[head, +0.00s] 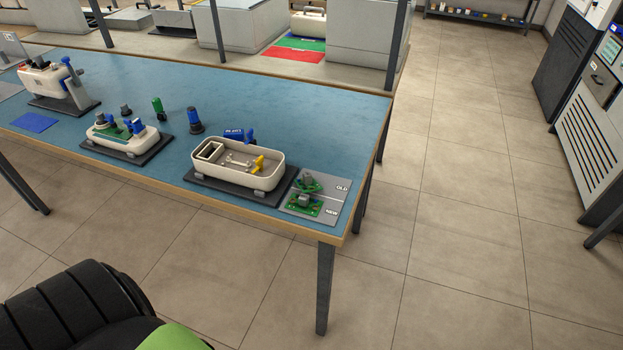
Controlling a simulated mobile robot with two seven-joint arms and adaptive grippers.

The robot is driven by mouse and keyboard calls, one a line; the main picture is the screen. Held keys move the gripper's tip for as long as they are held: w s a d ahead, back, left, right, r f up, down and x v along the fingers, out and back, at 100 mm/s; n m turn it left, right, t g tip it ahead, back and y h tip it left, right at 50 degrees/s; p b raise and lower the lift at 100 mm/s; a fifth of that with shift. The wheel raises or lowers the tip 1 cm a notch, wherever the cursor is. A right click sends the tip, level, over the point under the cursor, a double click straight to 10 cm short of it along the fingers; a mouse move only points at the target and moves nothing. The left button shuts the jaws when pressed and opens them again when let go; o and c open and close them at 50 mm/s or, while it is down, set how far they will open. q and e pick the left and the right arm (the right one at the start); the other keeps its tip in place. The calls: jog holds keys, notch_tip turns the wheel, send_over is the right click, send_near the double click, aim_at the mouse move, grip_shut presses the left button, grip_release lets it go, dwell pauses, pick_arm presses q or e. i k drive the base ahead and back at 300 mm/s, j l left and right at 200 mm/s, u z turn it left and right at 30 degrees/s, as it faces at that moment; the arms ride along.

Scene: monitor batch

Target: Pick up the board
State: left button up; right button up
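Two small green circuit boards with grey parts on them lie on a grey plate (320,209) at the table's near right corner. One board (308,184) is beside the label OLD, the other board (302,204) beside the label NEW. They lie close together, one behind the other. A further green board (114,132) appears to sit inside a small white housing (97,138) to the left. Neither of my grippers shows in the head view, and nothing touches the boards.
An open white housing (276,171) on a dark base stands just left of the plate. Blue and green handled tools (194,120) stand behind. Another white unit (45,78) is clamped far left. The blue table (290,100) has clear room at back right; open floor lies beyond.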

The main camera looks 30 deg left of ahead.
aim_at(305, 186)
jog(key=l+u, duration=0.1)
jog(key=u, duration=0.25)
jog(key=i+l+u, duration=0.1)
jog(key=u, duration=0.25)
jog(key=l+u, duration=0.15)
jog(key=u, duration=0.25)
